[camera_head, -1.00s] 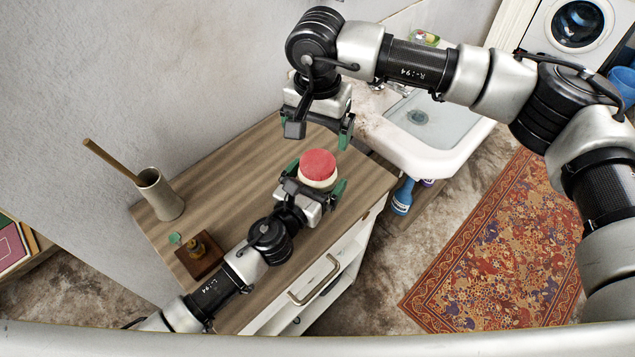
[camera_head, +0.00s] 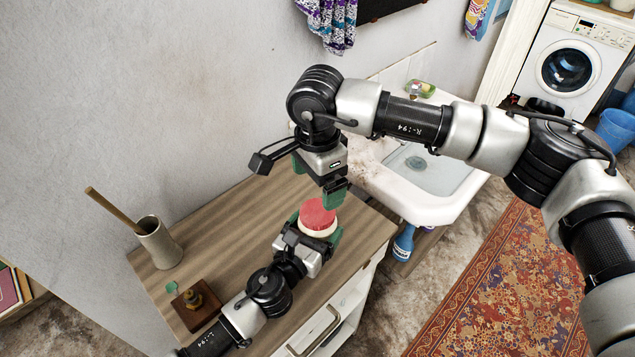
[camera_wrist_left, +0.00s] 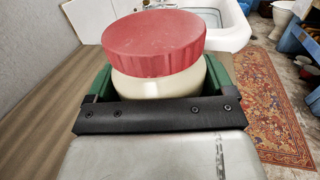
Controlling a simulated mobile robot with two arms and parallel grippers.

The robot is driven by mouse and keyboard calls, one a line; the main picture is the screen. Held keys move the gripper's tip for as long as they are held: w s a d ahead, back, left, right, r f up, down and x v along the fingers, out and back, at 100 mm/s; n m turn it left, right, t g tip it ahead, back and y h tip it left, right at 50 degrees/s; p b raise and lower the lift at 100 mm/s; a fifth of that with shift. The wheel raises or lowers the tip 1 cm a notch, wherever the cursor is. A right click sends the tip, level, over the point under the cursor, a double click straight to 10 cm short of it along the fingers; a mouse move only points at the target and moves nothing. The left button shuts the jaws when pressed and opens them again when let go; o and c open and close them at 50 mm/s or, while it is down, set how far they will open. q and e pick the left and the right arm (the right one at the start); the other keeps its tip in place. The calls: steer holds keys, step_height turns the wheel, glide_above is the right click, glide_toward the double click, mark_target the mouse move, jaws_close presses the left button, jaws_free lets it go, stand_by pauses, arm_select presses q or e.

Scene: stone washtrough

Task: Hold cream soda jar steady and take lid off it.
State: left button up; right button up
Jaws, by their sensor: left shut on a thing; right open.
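The cream soda jar (camera_head: 318,234) is cream-coloured with a red lid (camera_head: 318,213) on top. It stands upright on the wooden cabinet top. In the left wrist view the jar (camera_wrist_left: 160,84) sits between green fingers, with the red lid (camera_wrist_left: 153,42) seated on it. My left gripper (camera_head: 318,237) is shut around the jar's body from the near left side. My right gripper (camera_head: 315,178) is open and empty, pointing down just above and behind the lid. Whether its fingers touch the lid cannot be told. The jar's lower part is hidden by my left gripper.
A stone-coloured cup with a wooden stick (camera_head: 160,243) and a small brown board with a brass object (camera_head: 195,303) are on the cabinet's left. A white sink (camera_head: 432,195) adjoins at the right. A blue bottle (camera_head: 403,243) stands below it. The cabinet top's middle is clear.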

mark_target(317, 211)
steer(key=m, duration=1.2)
steer(key=shift+m, duration=0.3)
steer(key=m, duration=0.3)
steer(key=shift+m, duration=0.4)
steer(key=m, duration=1.6)
steer(key=shift+m, duration=0.3)
steer(key=shift+f, duration=0.5)
step_height(317, 211, down, 7)
